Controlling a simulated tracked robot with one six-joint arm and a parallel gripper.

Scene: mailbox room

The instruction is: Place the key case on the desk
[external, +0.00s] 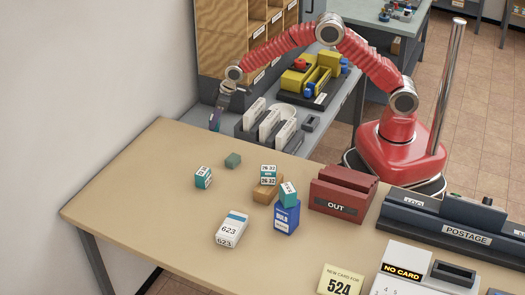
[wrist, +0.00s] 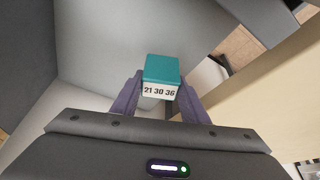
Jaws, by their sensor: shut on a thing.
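The key case (wrist: 161,76), a small teal block with a white face printed "21 30 36", sits between the purple fingers of my gripper (wrist: 160,98) in the wrist view. The fingers are shut on its two sides. In the external view, my gripper (external: 215,121) hangs beyond the far edge of the tan desk (external: 130,190), near the grey shelf bench; the case is barely visible there. On the desk stand similar small teal-and-white blocks (external: 203,177), one on a tan block and one on a blue box (external: 286,217).
A rack of white cards (external: 268,127) is right of my gripper. The desk's left part is clear.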

